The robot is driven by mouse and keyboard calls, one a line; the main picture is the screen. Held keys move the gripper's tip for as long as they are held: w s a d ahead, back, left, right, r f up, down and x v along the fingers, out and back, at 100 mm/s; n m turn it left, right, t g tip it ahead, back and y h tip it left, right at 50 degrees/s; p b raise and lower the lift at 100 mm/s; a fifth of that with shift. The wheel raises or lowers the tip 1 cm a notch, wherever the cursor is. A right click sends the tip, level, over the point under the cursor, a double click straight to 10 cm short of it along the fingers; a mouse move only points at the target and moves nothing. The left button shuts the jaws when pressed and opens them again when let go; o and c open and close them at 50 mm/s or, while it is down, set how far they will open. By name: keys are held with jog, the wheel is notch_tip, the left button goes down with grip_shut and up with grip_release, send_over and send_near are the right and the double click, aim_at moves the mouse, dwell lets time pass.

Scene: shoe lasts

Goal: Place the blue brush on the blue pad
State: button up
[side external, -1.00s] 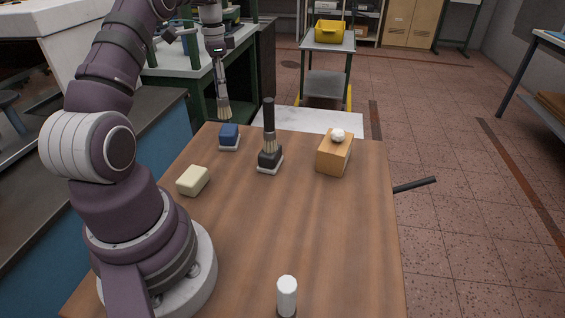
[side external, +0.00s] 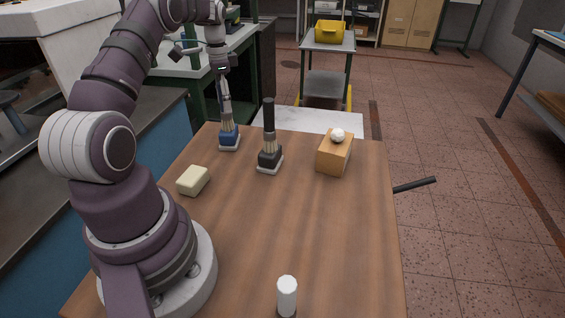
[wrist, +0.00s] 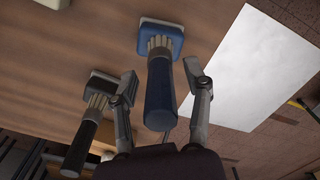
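The blue brush (side external: 227,115) stands nearly upright with its bristles down on the blue pad (side external: 229,140), which has a white base. In the wrist view the brush's blue handle (wrist: 160,95) points toward me and its pale bristles meet the blue pad (wrist: 158,29). My gripper (wrist: 161,80) is open, with one finger on each side of the handle and a visible gap on both sides.
A black brush (side external: 269,120) stands on a black pad (side external: 270,158) close to the right. Beyond it is an orange block (side external: 335,155) with a white ball (side external: 338,135). A cream block (side external: 193,180) and a white cylinder (side external: 287,295) are nearer. The table's middle is clear.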

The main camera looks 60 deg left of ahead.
notch_tip(320, 180, up, 8)
jog(key=shift+f, duration=0.25)
jog(key=shift+w+d+r, duration=0.1)
jog(key=shift+d+r, duration=0.05)
jog(key=shift+r, duration=0.15)
jog(key=w+d+r+t+y, duration=0.1)
jog(key=d+r, duration=0.3)
jog(key=d, duration=0.3)
jog(key=w+d+r+t, duration=0.1)
jog(key=d+r, duration=0.2)
jog(key=d, duration=0.3)
jog(key=s+d+f+n+t+h, duration=0.1)
jog(key=s+d+f+t, duration=0.2)
jog(key=s+d, duration=0.6)
jog(key=d+f, duration=0.1)
jog(key=d, duration=0.3)
jog(key=shift+s+n+t, duration=0.2)
jog(key=shift+n+t, duration=0.1)
jog(key=shift+n, duration=0.1)
